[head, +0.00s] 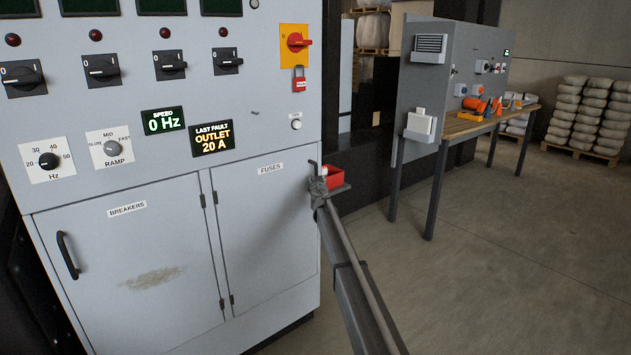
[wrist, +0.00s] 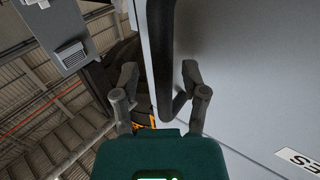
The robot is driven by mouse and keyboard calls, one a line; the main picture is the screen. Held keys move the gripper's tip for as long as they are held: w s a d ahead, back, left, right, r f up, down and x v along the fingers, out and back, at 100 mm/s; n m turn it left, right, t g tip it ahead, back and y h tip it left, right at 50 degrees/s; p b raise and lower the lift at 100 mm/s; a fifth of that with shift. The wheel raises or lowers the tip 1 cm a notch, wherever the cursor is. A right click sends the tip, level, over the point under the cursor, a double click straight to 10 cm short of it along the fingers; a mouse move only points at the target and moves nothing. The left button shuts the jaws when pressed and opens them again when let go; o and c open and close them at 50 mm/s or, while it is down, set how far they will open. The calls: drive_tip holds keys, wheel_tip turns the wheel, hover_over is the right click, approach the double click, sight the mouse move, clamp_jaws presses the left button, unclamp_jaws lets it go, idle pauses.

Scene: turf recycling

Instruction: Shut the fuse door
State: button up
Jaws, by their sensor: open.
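The fuse door (head: 262,235) is the grey lower right door of the cabinet, labelled FUSES. It looks flush or nearly flush with the cabinet front; I cannot tell whether a small gap remains. My gripper (head: 318,190) is at the door's upper right edge and hides much of the handle there. In the wrist view, my gripper (wrist: 160,72) is open, with one finger on each side of the dark bar handle (wrist: 162,45). The door face (wrist: 245,70) fills the right of that view.
The breakers door (head: 130,260) is beside the fuse door, apparently shut. A wooden-topped bench (head: 465,128) with a grey panel stands to the right. The floor (head: 500,260) in front of it is clear.

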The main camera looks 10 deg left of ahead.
drive_tip(key=v, duration=1.1)
drive_tip(key=shift+s+d, duration=0.15)
drive_tip(key=shift+s, duration=0.25)
drive_tip(key=s+d+f+m+g+h, duration=0.25)
drive_tip(key=s+d, duration=0.35)
drive_tip(key=d, duration=0.5)
drive_tip(key=s+d+f+m+g+h, duration=0.15)
drive_tip(key=s+d+f+h, duration=0.35)
drive_tip(key=d, duration=0.6)
drive_tip(key=s+d+f+m+g+h, duration=0.1)
drive_tip(key=s+d+m+g+h, duration=0.15)
drive_tip(key=s+d, duration=0.65)
drive_tip(key=s+d+f+g, duration=0.4)
drive_tip(key=s+d+f, duration=0.1)
drive_tip(key=s+d, duration=0.35)
drive_tip(key=s+d+f+n+g+y, duration=0.1)
drive_tip(key=s+f+n+g+y, duration=0.15)
drive_tip(key=s, duration=0.95)
drive_tip(key=s+d+f+n+g+y, duration=0.1)
drive_tip(key=s+d+f+g+y, duration=0.2)
drive_tip(key=s, duration=1)
wheel_tip(320, 180, up, 21)
drive_tip(key=a+g+p, duration=0.1)
drive_tip(key=p, duration=2)
drive_tip(key=shift+w+a+r+h, duration=0.2)
drive_tip(key=shift+w+h, duration=0.15)
drive_tip(key=shift+w, duration=0.1)
